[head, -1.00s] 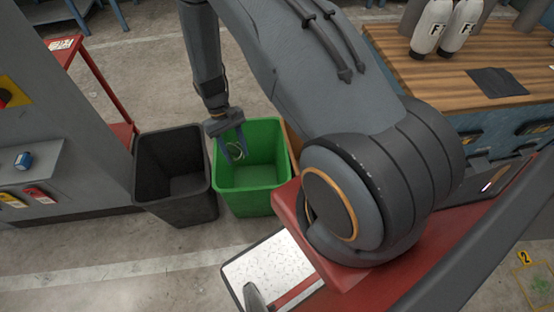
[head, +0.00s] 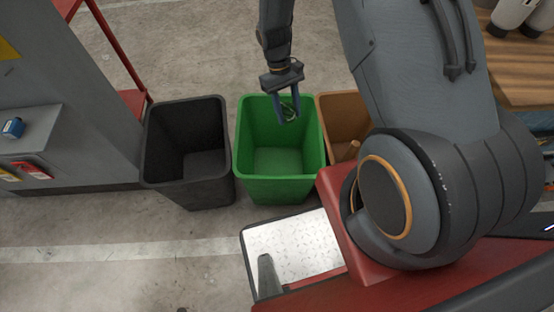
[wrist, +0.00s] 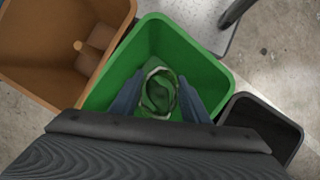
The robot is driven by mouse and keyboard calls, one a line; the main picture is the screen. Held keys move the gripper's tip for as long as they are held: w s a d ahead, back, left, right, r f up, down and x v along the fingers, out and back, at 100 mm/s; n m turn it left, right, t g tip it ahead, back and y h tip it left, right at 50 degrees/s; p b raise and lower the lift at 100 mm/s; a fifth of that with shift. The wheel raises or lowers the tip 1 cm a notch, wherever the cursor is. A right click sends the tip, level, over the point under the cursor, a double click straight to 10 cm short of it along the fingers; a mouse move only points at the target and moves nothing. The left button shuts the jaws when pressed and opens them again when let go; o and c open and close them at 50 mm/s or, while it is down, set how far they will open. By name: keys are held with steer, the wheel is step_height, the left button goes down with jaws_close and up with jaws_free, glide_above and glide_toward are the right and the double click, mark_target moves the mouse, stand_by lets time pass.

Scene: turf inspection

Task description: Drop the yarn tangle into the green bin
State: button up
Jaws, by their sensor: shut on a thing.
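The yarn tangle (wrist: 159,90) is a small loose loop of pale and green strands, seen between my fingers in the wrist view. It also shows small at the fingertips in the head view (head: 288,111). My gripper (head: 287,118) is shut on the tangle and points down over the green bin. The green bin (head: 279,188) stands upright on the floor, open at the top. In the wrist view the green bin (wrist: 205,68) surrounds the tangle on all visible sides. The bin's floor looks bare in the head view.
A black bin (head: 190,190) stands just left of the green one. A brown bin (head: 340,108) stands to its right, with a light brown object inside, partly hidden by my arm. A grey cabinet (head: 60,75) with a ledge is at the left.

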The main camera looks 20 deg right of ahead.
steer(key=w+f+n+h+b, duration=0.1)
steer(key=w+f+n+b, duration=0.2)
steer(key=f+b, duration=0.5)
steer(key=w+b, duration=0.1)
steer(key=b, duration=0.5)
steer(key=shift+w+d+f+n+h, duration=0.15)
steer(key=shift+w+f+n+h, duration=0.15)
steer(key=shift+w+f+n, duration=0.1)
steer(key=shift+t, duration=0.3)
step_height(320, 180, down, 6)
steer(key=b, duration=0.5)
steer(key=shift+r, duration=0.1)
steer(key=o, duration=1.1)
steer(key=p+v, duration=0.1)
steer(key=v, duration=0.6)
steer(key=shift+r, duration=0.35)
steer(key=shift+w, duration=0.15)
